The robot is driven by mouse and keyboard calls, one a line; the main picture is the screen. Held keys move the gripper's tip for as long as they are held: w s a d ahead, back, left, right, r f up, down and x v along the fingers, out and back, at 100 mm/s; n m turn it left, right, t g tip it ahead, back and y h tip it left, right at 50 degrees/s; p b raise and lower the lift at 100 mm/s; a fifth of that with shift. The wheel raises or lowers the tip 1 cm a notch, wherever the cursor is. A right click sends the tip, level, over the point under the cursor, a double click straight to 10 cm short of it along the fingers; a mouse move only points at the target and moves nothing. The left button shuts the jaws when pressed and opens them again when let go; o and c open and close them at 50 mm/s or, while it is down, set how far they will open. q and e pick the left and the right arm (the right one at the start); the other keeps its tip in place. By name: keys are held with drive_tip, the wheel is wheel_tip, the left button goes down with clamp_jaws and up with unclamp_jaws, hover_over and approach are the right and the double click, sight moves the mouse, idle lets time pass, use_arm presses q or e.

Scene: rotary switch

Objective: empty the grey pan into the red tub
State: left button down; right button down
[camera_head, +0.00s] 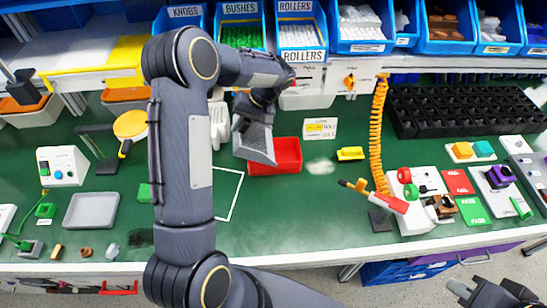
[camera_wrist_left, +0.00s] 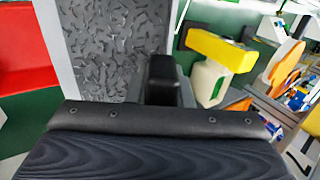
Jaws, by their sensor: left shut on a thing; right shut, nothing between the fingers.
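The grey pan (camera_head: 257,143) is in my left gripper (camera_head: 252,112), which is shut on it. It appears tilted in the head view, its lower end overlapping the left end of the red tub (camera_head: 289,157). In the left wrist view the pan (camera_wrist_left: 115,45) shows many dark grey chips across its floor, and the red tub (camera_wrist_left: 25,50) is past its left side. I cannot tell the pan's height above the tub. The visible part of the tub's inside looks plain red. My right gripper (camera_head: 495,292) is shut and empty at the lower right.
A white-outlined area (camera_head: 229,195) lies left of the tub. A small pale patch (camera_head: 320,166) and a yellow block (camera_head: 350,154) lie to its right. An orange coiled hose (camera_head: 379,130) hangs farther right. Blue bins (camera_head: 300,35) stand behind. My left arm hides part of the bench.

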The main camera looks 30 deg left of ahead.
idle(0.3)
use_arm(q)
drive_tip(key=shift+w+d+r+g+y, duration=0.3)
drive_tip(key=shift+d+r+y, duration=0.1)
drive_tip(key=shift+d+r, duration=0.05)
idle(0.3)
drive_tip(key=shift+w+d+r+y+p, duration=0.25)
drive_tip(key=shift+d+r+y+p, duration=0.05)
drive_tip(key=shift+d+y+p, duration=0.15)
drive_tip(key=shift+d+r+g, duration=0.1)
drive_tip(key=shift+g, duration=0.2)
drive_tip(key=shift+w+d+r+y, duration=0.25)
drive_tip(key=shift+w+d+y, duration=0.05)
drive_tip(key=shift+y, duration=0.15)
drive_tip(key=shift+d+g, duration=0.15)
drive_tip(key=shift+g, duration=0.15)
drive_tip(key=shift+w+d+r+y+p, duration=0.25)
drive_tip(key=shift+w+d+y+p, duration=0.05)
drive_tip(key=shift+d+y, duration=0.1)
